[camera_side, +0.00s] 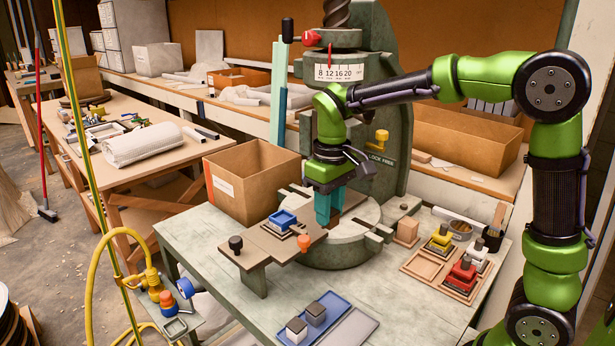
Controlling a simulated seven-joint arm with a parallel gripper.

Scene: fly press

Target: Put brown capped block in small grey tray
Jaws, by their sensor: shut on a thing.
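My gripper (329,207), with teal fingers, points down over the round grey table of the press, just right of the brown fixture plate (262,240). A shallow grey tray (347,328) lies empty at the front of the bench. I cannot clearly make out a brown capped block in the open. A plain tan block (407,230) stands to the right of the press, apart from my gripper.
Wooden trays (424,265) with red, yellow and white blocks lie right. A cardboard box (238,190) stands behind left.

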